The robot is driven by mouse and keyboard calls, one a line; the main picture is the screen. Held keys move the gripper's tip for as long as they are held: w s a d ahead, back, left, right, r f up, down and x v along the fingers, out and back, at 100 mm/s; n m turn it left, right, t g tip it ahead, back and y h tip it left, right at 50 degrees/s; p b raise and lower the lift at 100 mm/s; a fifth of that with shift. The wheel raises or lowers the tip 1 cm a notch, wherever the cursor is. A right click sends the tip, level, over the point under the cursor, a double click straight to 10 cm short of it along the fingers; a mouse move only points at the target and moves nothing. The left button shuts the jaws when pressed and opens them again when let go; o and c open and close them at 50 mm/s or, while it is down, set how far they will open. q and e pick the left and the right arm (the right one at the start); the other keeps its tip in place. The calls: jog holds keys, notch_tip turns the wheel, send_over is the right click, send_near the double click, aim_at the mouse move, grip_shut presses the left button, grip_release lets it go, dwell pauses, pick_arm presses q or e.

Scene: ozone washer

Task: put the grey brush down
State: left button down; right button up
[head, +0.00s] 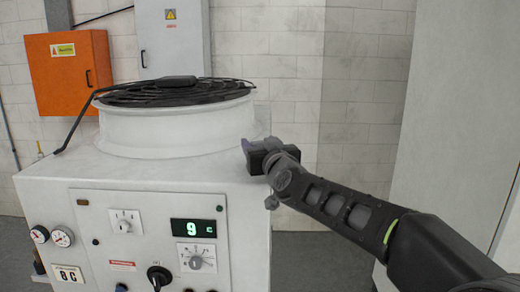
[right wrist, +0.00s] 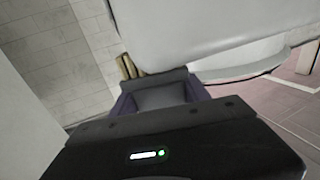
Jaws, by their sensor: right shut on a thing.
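My right gripper (head: 258,153) is at the right edge of the white machine's top, beside the round drum. It is shut on the grey brush, which is mostly hidden by the fingers in the head view. In the right wrist view a grey surface of the brush (right wrist: 163,97) shows between the purple-grey fingers, and a small tan part sticks up at its left. I cannot tell from these views whether the brush touches the machine top. My left gripper is not in view.
An orange box (head: 70,72) hangs on the brick wall. A pale panel (head: 450,110) stands at right.

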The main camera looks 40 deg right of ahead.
jog(key=shift+f, duration=0.15)
jog(key=o, duration=1.4)
jog(key=b+v, duration=0.2)
jog(key=v, duration=0.6)
jog(key=shift+b, duration=0.4)
jog(key=shift+o, duration=0.4)
jog(key=shift+w, duration=0.1)
